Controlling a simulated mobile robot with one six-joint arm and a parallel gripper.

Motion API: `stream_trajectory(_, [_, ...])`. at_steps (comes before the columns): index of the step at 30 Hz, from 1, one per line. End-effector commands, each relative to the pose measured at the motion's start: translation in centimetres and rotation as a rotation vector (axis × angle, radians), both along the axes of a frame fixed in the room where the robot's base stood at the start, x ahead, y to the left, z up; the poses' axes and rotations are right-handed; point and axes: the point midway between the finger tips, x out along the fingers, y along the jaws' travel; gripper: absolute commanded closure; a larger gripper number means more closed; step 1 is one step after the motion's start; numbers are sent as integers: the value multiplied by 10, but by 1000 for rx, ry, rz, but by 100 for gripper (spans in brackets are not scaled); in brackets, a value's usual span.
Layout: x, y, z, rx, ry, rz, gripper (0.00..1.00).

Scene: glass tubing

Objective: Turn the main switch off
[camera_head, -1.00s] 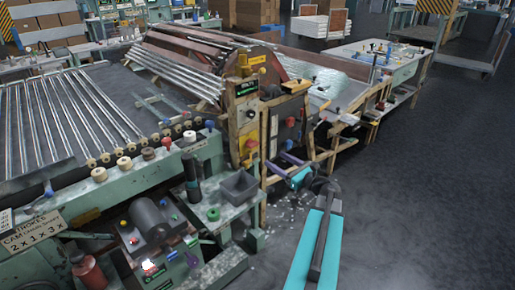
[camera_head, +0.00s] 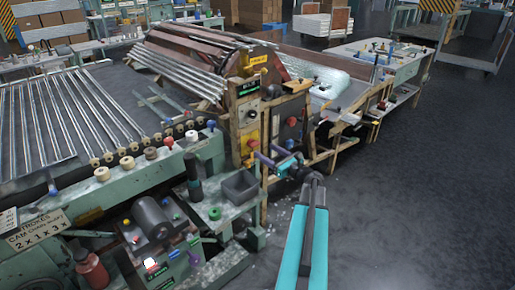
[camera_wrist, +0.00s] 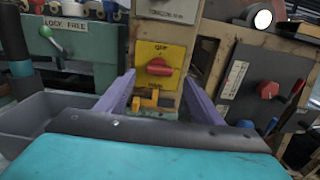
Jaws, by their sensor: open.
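The main switch is a red knob (camera_wrist: 159,67) on a yellow plate (camera_wrist: 148,52), with small dark lettering above and below it. The knob's bar lies roughly sideways. In the head view the yellow plate (camera_head: 250,143) is on the wooden post, left of my gripper (camera_head: 267,152). In the wrist view my gripper (camera_wrist: 159,78) is open, its two purple fingers spread either side of the plate. The knob shows between the fingertips but beyond them; I cannot tell the exact gap. Nothing is held.
Right of the switch is a grey panel (camera_wrist: 255,80) with a red knob (camera_wrist: 269,90). A grey open bin (camera_wrist: 50,120) is low on the left, beside a green "LOCK FREE" panel (camera_wrist: 65,40). Glass tubes (camera_head: 70,120) lie on the machine bed. The floor (camera_head: 430,200) at right is clear.

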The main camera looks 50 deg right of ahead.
Motion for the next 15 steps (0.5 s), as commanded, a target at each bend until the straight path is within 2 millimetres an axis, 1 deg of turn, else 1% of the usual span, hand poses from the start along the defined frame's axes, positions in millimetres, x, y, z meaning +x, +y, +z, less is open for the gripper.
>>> stream_trajectory(1, [9, -2, 1, 0, 0, 2, 39])
stream_trajectory(6, [31, -3, 0, -1, 0, 2, 39])
stream_trajectory(10, [43, -4, 0, -1, 0, 1, 39])
stream_trajectory(15, [52, -4, 0, 0, 0, 0, 39])
